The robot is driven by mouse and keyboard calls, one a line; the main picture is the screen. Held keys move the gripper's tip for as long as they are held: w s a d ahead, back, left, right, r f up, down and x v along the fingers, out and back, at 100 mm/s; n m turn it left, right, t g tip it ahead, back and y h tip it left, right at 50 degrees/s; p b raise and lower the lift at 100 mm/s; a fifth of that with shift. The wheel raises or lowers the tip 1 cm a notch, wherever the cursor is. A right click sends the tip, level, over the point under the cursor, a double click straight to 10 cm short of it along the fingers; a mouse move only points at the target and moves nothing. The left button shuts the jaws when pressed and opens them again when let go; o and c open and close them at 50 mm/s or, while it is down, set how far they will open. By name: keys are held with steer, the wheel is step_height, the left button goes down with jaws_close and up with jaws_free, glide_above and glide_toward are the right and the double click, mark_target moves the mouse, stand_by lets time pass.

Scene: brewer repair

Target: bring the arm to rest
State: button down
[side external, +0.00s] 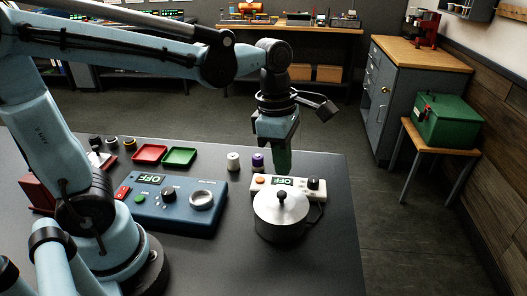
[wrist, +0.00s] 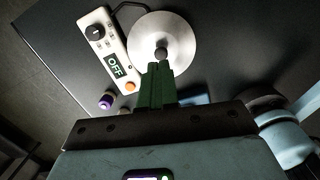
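My gripper (side external: 283,168) hangs pointing down over the table, above the back of a white control unit (side external: 262,188). Its green fingers (wrist: 158,72) lie close together in the wrist view, shut with nothing visible between them. A round metal pot (side external: 281,222) with a black lid knob (side external: 282,195) stands in front of the unit. The fingertips appear above the knob and apart from it in the side view. The unit's display reads OFF; it also shows in the wrist view (wrist: 114,65).
A blue device (side external: 173,205) with an OFF display stands left. A white-topped item (side external: 233,161) and a purple-topped one (side external: 258,160) stand near my gripper. The table's right side is clear.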

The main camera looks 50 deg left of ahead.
mark_target(283, 193)
steer(key=shift+f, duration=2.6)
steer(key=shift+r, duration=0.15)
step_height(283, 193, up, 7)
stand_by(0.9)
steer(key=s+a+f+m+t, duration=0.1)
steer(key=a+m+t, duration=0.2)
steer(key=m, duration=0.9)
steer(key=s+a+f+m+t+y, duration=0.1)
steer(key=s+a+f+m+t, duration=0.1)
steer(key=m, duration=1)
steer(key=shift+s+a+m+t, duration=0.25)
steer(key=shift+a+m+t, duration=0.05)
steer(key=shift+a+t, duration=0.35)
